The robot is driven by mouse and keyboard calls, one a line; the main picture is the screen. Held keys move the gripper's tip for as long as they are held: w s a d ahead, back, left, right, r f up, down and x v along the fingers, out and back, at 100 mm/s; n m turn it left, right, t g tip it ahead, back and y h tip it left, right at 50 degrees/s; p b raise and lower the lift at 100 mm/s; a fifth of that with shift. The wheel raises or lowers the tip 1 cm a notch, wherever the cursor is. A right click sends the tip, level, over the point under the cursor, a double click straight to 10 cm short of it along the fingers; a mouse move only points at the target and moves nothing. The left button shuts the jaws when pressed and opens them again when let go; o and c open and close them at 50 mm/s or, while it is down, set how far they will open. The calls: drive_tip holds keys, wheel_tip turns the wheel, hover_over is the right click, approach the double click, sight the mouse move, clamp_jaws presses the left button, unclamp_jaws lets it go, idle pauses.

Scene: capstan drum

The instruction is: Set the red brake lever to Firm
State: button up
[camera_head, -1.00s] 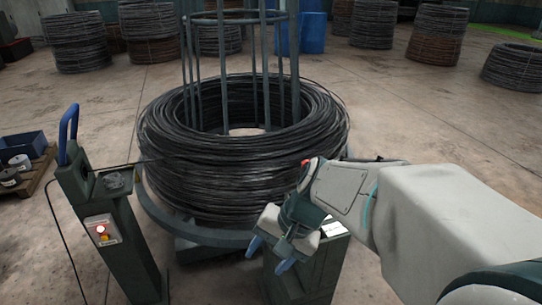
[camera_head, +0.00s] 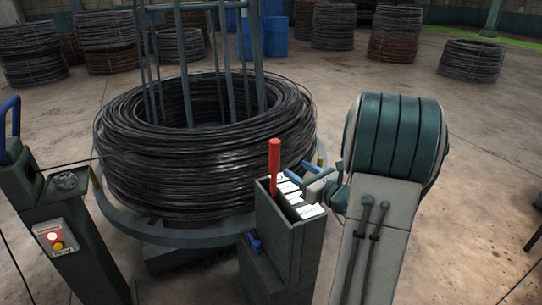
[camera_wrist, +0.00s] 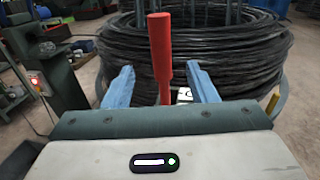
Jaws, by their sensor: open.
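The red brake lever (camera_head: 274,168) stands nearly upright out of the slot in the top of a dark green box (camera_head: 283,245). White label plates (camera_head: 311,211) lie in a row along the box top; their words are too small to read. My gripper (camera_head: 304,171) is open with blue fingers, just right of the lever in the head view. In the wrist view, the lever (camera_wrist: 161,48) rises between the two open fingertips (camera_wrist: 163,78), touching neither in that picture. I cannot tell whether it is within the fingers or slightly beyond them.
A large black wire coil (camera_head: 205,150) on a round stand is behind the box. A green post with a button panel (camera_head: 54,241) and blue handle (camera_head: 9,130) stands left. More coils (camera_head: 333,27) and blue barrels (camera_head: 276,35) are far back. Floor at right is open.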

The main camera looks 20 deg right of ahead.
sight(271, 151)
drive_tip(key=x, duration=1.3)
drive_tip(key=shift+w+a, duration=0.1)
drive_tip(key=shift+w, duration=0.25)
